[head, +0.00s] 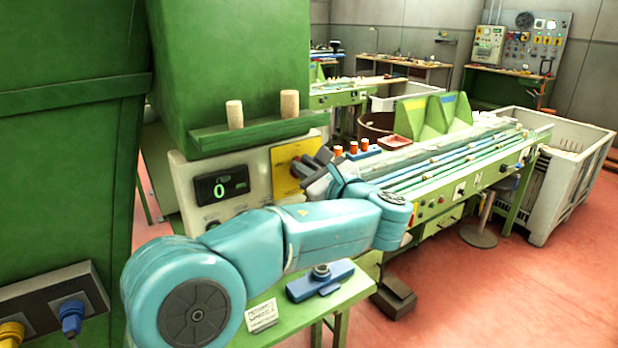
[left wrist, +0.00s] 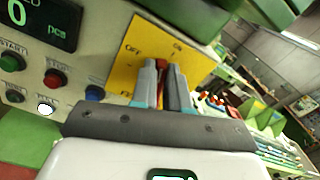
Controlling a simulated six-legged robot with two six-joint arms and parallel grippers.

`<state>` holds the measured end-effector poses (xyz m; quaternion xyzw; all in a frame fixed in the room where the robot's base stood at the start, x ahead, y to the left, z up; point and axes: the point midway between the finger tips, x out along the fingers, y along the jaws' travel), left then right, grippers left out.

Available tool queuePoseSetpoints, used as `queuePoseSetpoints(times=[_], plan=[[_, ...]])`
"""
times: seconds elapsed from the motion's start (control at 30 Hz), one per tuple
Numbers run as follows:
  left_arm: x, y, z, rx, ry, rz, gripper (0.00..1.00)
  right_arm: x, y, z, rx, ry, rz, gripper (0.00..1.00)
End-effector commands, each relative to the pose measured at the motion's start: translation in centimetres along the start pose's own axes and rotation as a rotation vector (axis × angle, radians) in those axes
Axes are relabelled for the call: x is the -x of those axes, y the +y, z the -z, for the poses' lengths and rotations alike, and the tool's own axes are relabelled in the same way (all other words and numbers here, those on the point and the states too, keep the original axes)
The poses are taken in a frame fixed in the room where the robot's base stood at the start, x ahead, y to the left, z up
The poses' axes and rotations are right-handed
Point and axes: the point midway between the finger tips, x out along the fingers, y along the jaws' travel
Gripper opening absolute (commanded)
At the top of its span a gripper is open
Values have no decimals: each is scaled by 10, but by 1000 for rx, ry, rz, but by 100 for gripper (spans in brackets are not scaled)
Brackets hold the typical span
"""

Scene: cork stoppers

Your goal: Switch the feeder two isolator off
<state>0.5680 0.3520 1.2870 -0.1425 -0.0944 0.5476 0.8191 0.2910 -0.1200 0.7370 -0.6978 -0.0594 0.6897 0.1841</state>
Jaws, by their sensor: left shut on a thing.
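The isolator's yellow plate (head: 284,182) is on the front panel of the green machine. In the left wrist view the yellow plate (left wrist: 125,72) has an OFF mark at its upper left and an ON mark at its upper right. A red handle (left wrist: 162,65) stands out from the plate between my finger pads. My left gripper (head: 312,163) is at the plate, and its fingers (left wrist: 165,82) are shut on the red handle. The fingers hide much of the handle, so I cannot tell exactly which mark it points to. My right gripper is out of view.
The pale panel (head: 180,185) carries a display (head: 222,185) reading 0. A green START button (left wrist: 12,62), red STOP button (left wrist: 54,78) and blue button (left wrist: 94,93) lie left of the plate. Two corks (head: 235,114) stand on the green ledge (head: 255,133) above.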

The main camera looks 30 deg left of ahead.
Motion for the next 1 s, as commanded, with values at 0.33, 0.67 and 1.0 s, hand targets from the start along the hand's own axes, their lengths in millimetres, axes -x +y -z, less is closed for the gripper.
queuePoseSetpoints(times=[0.33, 0.67, 1.0], plan=[[1, 11, 6, 334, -2, 1, 0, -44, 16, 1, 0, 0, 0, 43], [1, 18, 10, 648, -2, 1, 0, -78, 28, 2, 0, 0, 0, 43], [1, 24, 16, 952, 0, 0, 0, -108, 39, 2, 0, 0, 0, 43]])
